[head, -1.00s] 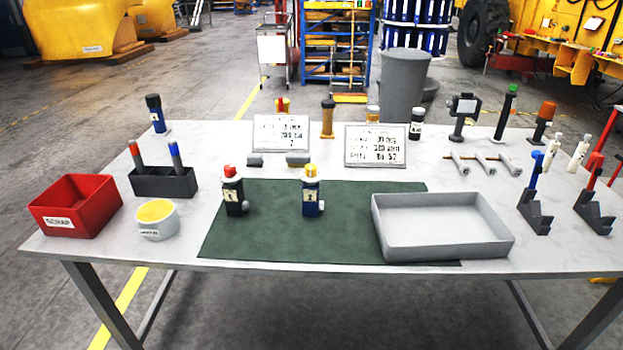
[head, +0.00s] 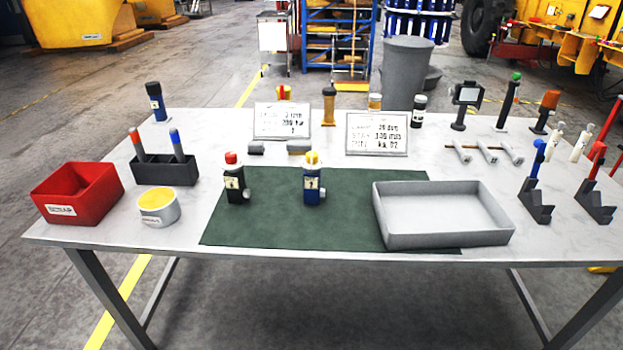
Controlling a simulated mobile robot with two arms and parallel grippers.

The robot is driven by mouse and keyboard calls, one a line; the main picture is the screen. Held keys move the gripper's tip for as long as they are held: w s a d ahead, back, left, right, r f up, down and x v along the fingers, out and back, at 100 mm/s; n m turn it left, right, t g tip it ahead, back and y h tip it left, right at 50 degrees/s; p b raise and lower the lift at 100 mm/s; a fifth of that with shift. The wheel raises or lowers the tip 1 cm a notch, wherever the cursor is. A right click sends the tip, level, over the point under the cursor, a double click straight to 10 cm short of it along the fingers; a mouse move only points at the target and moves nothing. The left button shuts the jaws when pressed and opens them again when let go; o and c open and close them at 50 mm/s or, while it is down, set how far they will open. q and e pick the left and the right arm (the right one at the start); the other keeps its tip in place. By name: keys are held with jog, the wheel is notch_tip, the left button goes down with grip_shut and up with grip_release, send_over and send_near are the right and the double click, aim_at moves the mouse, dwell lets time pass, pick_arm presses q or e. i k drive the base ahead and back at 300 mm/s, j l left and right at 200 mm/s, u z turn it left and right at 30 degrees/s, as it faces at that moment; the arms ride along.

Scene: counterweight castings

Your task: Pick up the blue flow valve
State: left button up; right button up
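A blue-bodied valve (head: 312,187) with a yellow top and a small pale label stands upright on the green mat (head: 270,225), near the middle of the table. A small light round part sticks out at its lower right. A similar black-bodied valve (head: 233,183) with a red top stands upright to its left on the same mat, apart from it. Neither of my grippers is in the head view.
A grey tray (head: 445,240) covers the mat's right end. A red bin (head: 75,205), a yellow-topped white cup (head: 159,222) and a dark pen holder (head: 163,175) are at left. Two signs (head: 376,147) stand behind the mat. Dark stands (head: 536,205) are at right. The mat's front is bare.

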aim_at(313, 192)
jog(key=i+j, duration=0.1)
jog(key=i, duration=0.4)
jog(key=i+z, duration=0.1)
jog(key=i, duration=0.4)
jog(key=k+j, duration=0.1)
jog(key=k, duration=0.4)
